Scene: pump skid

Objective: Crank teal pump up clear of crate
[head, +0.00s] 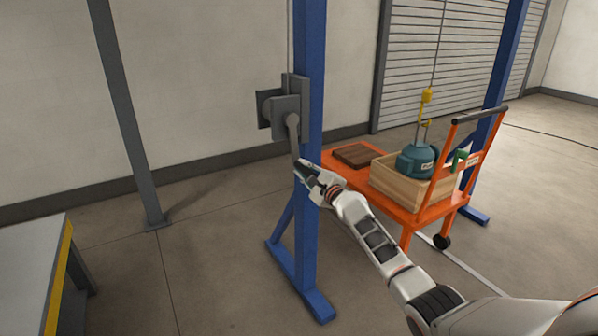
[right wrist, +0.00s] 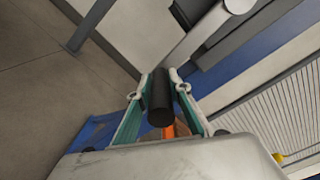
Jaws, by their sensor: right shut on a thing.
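The teal pump (head: 416,160) sits in the wooden crate (head: 402,187), its upper body showing above the crate walls. Its lower part is hidden by the walls. A yellow hook block (head: 426,96) on a cable hangs just above it, at its top fitting. The winch (head: 287,108) is on the blue post, with its crank arm (head: 294,135) pointing down. My right gripper (head: 306,172) is at the lower end of the crank. In the right wrist view, its fingers are shut on the black crank handle (right wrist: 160,100). My left gripper is not in view.
The blue gantry post (head: 309,225) stands left of the cart. A workbench (head: 35,265) is at lower left. Floor between bench and post is clear.

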